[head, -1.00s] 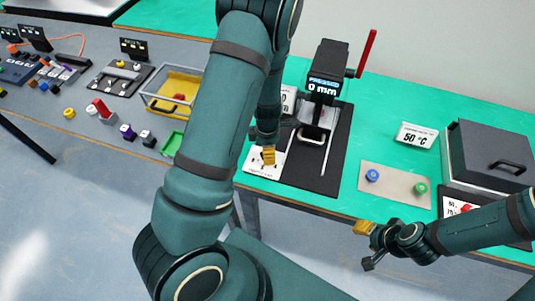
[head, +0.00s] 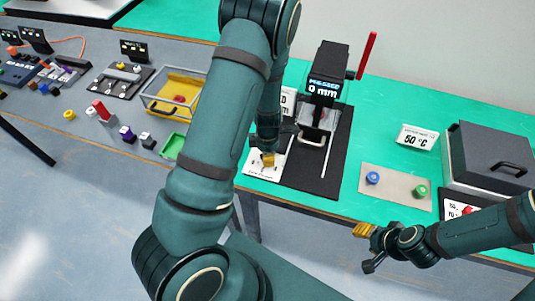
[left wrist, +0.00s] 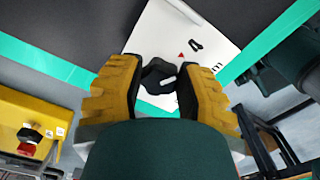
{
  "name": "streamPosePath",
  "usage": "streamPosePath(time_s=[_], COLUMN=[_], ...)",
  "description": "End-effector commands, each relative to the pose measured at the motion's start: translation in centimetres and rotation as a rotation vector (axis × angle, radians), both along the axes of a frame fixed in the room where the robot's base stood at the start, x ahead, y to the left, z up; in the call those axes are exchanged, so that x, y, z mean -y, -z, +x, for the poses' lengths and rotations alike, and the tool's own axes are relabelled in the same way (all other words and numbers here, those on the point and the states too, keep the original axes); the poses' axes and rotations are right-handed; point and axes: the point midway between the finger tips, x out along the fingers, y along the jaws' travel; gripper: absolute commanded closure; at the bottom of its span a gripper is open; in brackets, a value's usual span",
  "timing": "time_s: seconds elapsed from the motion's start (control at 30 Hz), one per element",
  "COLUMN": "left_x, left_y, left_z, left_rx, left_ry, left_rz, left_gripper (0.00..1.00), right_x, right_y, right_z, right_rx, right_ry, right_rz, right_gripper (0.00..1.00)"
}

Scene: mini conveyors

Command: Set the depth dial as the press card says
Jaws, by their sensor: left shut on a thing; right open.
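The depth dial is a dark knob (left wrist: 158,76) on a white plate with a red mark (left wrist: 181,55); the left wrist view shows it between my yellow fingertips. My left gripper (left wrist: 157,85) is shut on this knob. In the head view the white dial plate (head: 262,174) lies at the press's front left, and my left gripper (head: 267,159) is over it. The press (head: 322,75) has a display reading "PRESSED 0 mm". The press card (head: 289,99) beside it is mostly hidden by my arm. My right gripper (head: 366,246) is open and empty before the table edge.
The red press lever (head: 367,53) rises at the right. A beige panel (head: 395,192) with blue and green knobs, a "50 °C" card (head: 417,137) and a grey box (head: 488,158) stand right. A yellow-lined bin (head: 172,98) and a green tray (head: 173,146) are left.

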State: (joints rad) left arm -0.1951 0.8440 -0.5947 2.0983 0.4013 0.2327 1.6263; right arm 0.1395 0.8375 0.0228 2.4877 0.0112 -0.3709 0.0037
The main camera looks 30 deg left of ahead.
Motion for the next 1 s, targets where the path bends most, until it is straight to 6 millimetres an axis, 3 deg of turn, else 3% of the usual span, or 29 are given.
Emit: streamPosePath(time_s=[0.37, 1.0], left_x=[0.02, 0.11], left_y=[0.07, 0.11], left_z=[-0.15, -0.44], left_rx=[-0.002, -0.003], left_ry=[0.112, 0.688], left_rz=[0.0, -0.001], left_gripper=[0.99, 0.99], right_x=[0.01, 0.02], right_y=[-0.16, -0.34], right_z=[0.0, -0.02], right_rx=[0.0, 0.0], right_ry=[0.0, 0.0], right_rz=[0.0, 0.001], right_gripper=[0.53, 0.53])
